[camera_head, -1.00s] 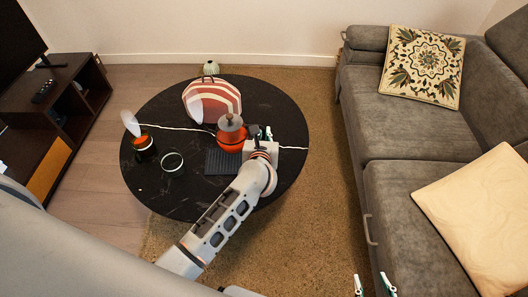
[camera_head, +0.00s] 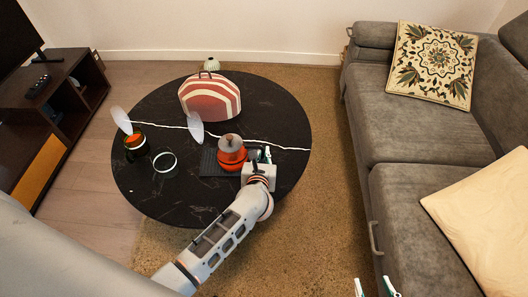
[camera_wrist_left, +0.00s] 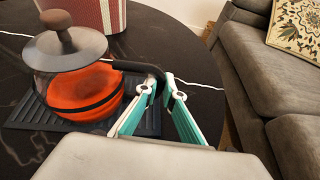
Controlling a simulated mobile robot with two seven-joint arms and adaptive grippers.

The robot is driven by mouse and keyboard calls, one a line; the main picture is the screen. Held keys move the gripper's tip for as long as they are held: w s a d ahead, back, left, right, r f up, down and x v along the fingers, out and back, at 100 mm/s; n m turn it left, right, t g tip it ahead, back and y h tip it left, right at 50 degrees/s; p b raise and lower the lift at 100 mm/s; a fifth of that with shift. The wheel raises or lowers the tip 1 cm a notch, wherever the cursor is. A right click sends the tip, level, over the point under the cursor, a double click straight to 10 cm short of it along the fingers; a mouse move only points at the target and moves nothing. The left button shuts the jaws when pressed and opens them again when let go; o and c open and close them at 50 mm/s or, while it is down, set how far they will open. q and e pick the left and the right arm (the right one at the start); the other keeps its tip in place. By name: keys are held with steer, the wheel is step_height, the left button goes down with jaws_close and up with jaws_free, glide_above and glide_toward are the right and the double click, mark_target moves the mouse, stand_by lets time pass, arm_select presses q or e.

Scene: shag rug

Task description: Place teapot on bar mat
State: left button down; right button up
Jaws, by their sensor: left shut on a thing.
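The teapot (camera_head: 231,154), with an orange body and grey lid, is over the dark ribbed bar mat (camera_head: 207,168) on the round black table. In the left wrist view the teapot (camera_wrist_left: 85,92) is upright and its base is within the mat (camera_wrist_left: 35,117); I cannot tell whether it touches or hovers just above. My left gripper (camera_head: 262,156) is at the teapot's right side, its fingers (camera_wrist_left: 161,84) shut on the black handle (camera_wrist_left: 135,66). My right gripper (camera_head: 374,286) shows only its fingertips at the bottom edge, apart and empty.
A red-and-white striped bag-like object (camera_head: 210,97) stands behind the teapot. A jar (camera_head: 136,147), a pale ring-rimmed item (camera_head: 164,162) and a pale oval (camera_head: 196,127) are to the left. A grey sofa (camera_head: 410,130) lies right of the table.

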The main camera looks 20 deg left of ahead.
arm_select(q)
steer(key=shift+w+r, duration=0.1)
steer(key=c, duration=2.4)
jaws_free()
steer(key=shift+c, duration=0.2)
steer(key=shift+o, duration=1.3)
